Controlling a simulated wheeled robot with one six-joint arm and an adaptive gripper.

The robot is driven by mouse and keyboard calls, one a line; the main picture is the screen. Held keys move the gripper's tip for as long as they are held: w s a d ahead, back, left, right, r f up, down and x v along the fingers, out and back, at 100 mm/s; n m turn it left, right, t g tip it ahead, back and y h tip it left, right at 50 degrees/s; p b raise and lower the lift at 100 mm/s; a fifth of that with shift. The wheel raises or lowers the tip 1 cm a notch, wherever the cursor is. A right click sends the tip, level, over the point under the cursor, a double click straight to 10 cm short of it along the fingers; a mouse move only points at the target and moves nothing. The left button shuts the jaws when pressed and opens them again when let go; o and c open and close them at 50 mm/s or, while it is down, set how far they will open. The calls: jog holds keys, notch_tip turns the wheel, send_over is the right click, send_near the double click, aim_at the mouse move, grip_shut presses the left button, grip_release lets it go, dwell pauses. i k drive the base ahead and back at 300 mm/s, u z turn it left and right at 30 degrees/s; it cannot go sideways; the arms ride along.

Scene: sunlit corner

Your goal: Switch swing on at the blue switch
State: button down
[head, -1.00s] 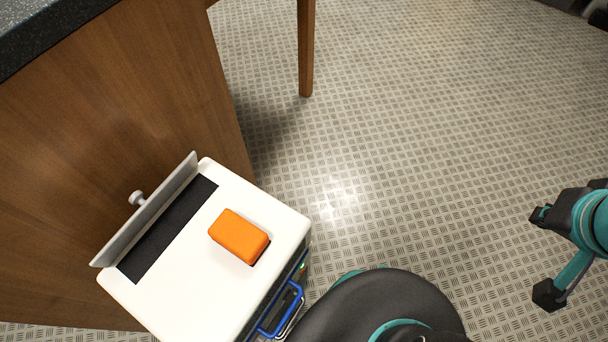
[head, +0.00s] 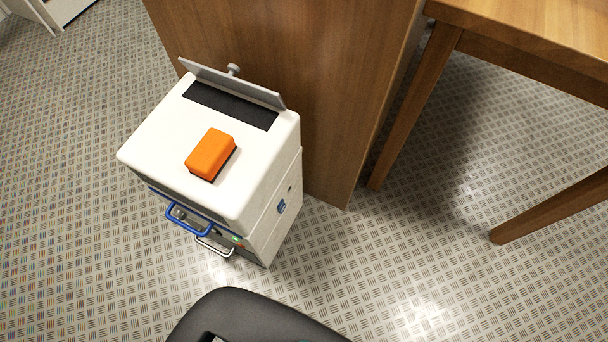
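A white boxy cabinet (head: 135,155) stands on the floor against a wooden panel. On its right side face is a small blue switch (head: 281,206), low and near the front edge. Its position, on or off, is too small to tell. A blue handle (head: 187,222) and a grey handle (head: 214,246) are on the front face, with small green and red lights (head: 238,240) beside them. I cannot tell which part is called swing. My gripper is not in view.
An orange block (head: 210,153) lies on the cabinet's top, in front of a dark slot (head: 230,106) with a raised grey flap (head: 232,82). The wooden panel (head: 290,60) is behind. A wooden table (head: 530,30) stands right.

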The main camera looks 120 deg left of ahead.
aim_at(281, 206)
jog(key=u, duration=4.1)
jog(key=k, duration=1.35)
jog(key=u, duration=0.65)
jog(key=i, duration=1.05)
jog(key=z, duration=0.55)
